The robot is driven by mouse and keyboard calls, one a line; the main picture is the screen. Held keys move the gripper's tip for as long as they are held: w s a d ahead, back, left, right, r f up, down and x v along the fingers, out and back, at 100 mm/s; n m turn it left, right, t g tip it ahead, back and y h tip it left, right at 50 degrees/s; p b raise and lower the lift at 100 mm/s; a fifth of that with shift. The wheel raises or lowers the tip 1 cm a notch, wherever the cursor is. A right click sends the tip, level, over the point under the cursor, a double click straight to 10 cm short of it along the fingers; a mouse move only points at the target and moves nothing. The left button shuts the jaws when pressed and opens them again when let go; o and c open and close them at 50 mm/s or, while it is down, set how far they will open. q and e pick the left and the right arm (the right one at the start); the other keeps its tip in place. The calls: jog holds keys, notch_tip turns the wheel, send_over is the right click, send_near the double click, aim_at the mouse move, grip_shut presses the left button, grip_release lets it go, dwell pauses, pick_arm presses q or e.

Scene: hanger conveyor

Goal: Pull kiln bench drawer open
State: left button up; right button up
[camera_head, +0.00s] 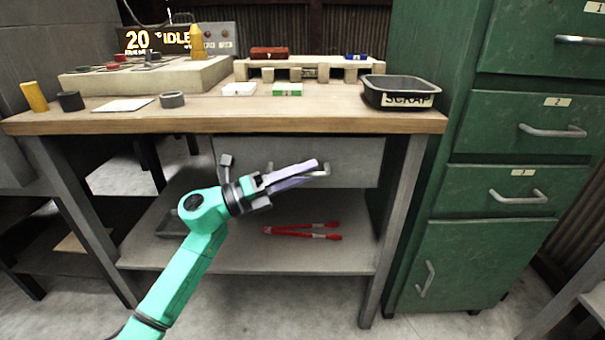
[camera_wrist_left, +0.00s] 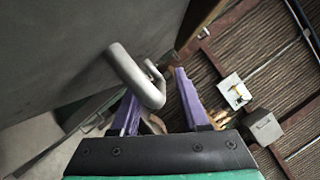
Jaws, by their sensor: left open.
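The kiln bench drawer (camera_head: 352,152) is a plain grey front under the wooden bench top. It looks flush with the bench in the head view. Its grey bar handle (camera_head: 325,170) shows just beyond my left gripper (camera_head: 306,173), partly hidden by the fingers. In the left wrist view the drawer front (camera_wrist_left: 75,50) fills the upper left, and the bent handle (camera_wrist_left: 135,75) sticks out between the two purple fingers of my left gripper (camera_wrist_left: 155,90). The fingers are apart, one on each side of the handle, and I cannot tell whether either touches it. My right gripper is out of view.
The wooden bench top (camera_head: 320,118) carries a black scrap tray (camera_head: 400,85), a control panel (camera_head: 180,40) and small blocks. Red tongs (camera_head: 300,231) lie on the lower shelf (camera_head: 260,258). A green cabinet (camera_head: 480,230) stands close on the right.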

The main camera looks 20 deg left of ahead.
pick_arm(q)
grip_shut()
dwell(1.4)
